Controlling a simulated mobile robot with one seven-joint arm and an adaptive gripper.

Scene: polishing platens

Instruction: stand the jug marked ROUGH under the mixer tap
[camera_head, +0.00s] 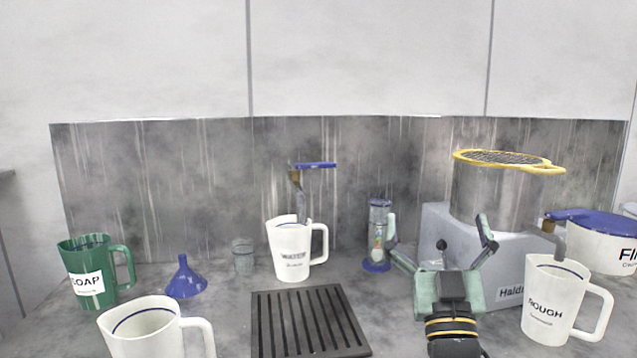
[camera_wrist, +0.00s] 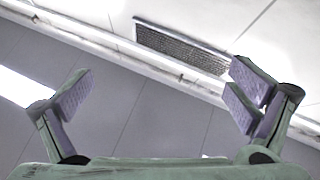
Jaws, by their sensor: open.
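The white jug marked ROUGH (camera_head: 545,312) stands upright at the right front, its handle to the right.
A slotted dark drain grid (camera_head: 308,325), white jug (camera_head: 145,335), green SOAP jug (camera_head: 88,262), blue funnel (camera_head: 185,280), glass (camera_head: 243,256) and blue-based cylinder (camera_head: 377,240) share the counter. A blue-lidded tub (camera_head: 610,250) is at right.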

